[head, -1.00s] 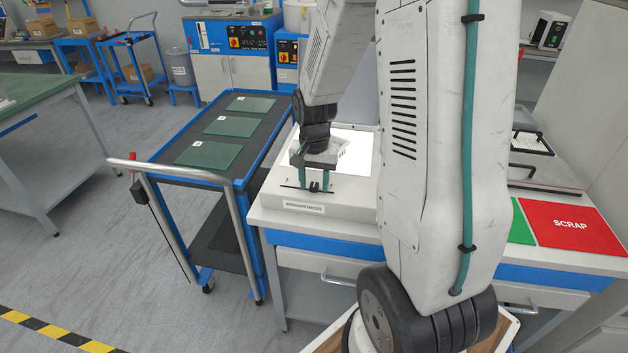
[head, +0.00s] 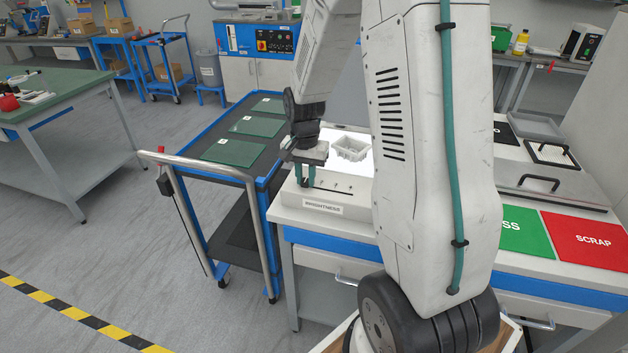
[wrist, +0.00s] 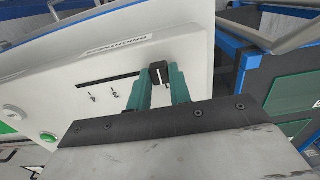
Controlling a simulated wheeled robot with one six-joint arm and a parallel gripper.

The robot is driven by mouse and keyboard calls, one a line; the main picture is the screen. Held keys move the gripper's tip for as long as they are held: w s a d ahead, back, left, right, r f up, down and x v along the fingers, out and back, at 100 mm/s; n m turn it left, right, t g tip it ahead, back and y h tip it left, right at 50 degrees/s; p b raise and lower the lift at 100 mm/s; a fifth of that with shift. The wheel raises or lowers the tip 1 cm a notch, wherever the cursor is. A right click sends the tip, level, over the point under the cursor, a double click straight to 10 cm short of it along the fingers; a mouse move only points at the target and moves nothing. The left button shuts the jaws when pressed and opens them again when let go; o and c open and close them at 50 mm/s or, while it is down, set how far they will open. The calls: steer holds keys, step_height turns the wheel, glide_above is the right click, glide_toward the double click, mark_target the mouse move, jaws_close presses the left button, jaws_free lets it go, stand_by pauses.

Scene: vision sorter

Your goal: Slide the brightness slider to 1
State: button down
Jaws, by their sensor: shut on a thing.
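The white light box (head: 350,211) has a front label reading BRIGHTNESS (head: 322,206) and a dark slot (head: 335,189) along its top. The slider's black knob (wrist: 158,69) stands at the slot's right end in the wrist view, which is the left end in the head view. My gripper (head: 305,184) has its teal fingers down at that end. In the wrist view my gripper (wrist: 159,80) is shut on the knob, one finger on each side. In the head view the fingers hide the knob.
A pale open-topped part (head: 350,149) lies on the lit panel behind my gripper. A blue cart (head: 245,182) with green plates stands close at left. Green (head: 522,229) and red SCRAP (head: 580,240) areas lie at right. My arm blocks the middle.

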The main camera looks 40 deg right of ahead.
steer(key=shift+w+a, duration=0.15)
steer(key=shift+w, duration=0.15)
steer(key=c, duration=1.3)
jaws_free()
steer(key=shift+w+a, duration=0.15)
steer(key=shift+r, duration=0.1)
steer(key=shift+r, duration=0.3)
step_height(320, 180, up, 7)
steer(key=shift+r, duration=0.1)
